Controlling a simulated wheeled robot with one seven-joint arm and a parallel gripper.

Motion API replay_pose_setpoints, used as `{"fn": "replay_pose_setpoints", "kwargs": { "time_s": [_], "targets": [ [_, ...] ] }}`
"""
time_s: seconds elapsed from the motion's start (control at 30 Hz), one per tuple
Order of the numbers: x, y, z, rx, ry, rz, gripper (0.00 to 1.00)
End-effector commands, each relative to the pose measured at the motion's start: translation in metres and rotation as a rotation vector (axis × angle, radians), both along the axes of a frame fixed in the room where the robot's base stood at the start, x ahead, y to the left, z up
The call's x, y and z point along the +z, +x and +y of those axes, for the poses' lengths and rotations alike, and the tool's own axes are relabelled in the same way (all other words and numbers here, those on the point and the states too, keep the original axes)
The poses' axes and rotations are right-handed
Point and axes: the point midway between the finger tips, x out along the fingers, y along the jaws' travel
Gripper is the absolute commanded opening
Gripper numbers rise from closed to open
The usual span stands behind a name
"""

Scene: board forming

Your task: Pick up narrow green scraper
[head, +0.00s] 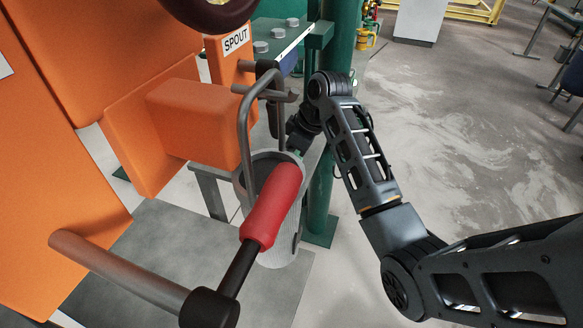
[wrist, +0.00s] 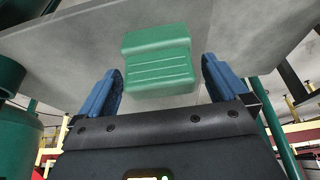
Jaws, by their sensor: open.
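A green ridged block (wrist: 158,62), which looks like the narrow green scraper, shows in the wrist view in front of a grey surface. My gripper (wrist: 162,66) is open, with one blue finger at either side of the block in the picture. Gaps show between the fingers and the block, and I see no contact. In the head view my arm bends down behind the grey cylindrical bucket (head: 283,215). The fingertips are hidden there, and I cannot make out the scraper clearly.
A grey panel (wrist: 60,42) lies behind the block. In the head view, a red-handled lever (head: 272,207) crosses in front of the bucket. The orange machine (head: 195,122) stands left and a green post (head: 343,60) behind.

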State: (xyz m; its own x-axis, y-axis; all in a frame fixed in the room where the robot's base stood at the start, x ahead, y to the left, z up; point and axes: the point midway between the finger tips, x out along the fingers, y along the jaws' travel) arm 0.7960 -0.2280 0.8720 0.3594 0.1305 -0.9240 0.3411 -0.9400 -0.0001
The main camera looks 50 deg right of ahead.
Motion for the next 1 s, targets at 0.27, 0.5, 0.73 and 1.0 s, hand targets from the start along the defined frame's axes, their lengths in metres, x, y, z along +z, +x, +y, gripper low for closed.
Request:
{"fn": "replay_pose_setpoints", "kwargs": {
  "time_s": [0.27, 0.5, 0.73, 1.0],
  "targets": [
    [0.0003, 0.0, 0.0, 0.0, 0.0, 0.0, 0.78],
    [0.0004, 0.0, 0.0, 0.0, 0.0, 0.0, 0.55],
    [0.0005, 0.0, 0.0, 0.0, 0.0, -0.001, 0.33],
    [0.0015, 0.0002, -0.0001, 0.0, -0.001, -0.001, 0.28]
  ]
}}
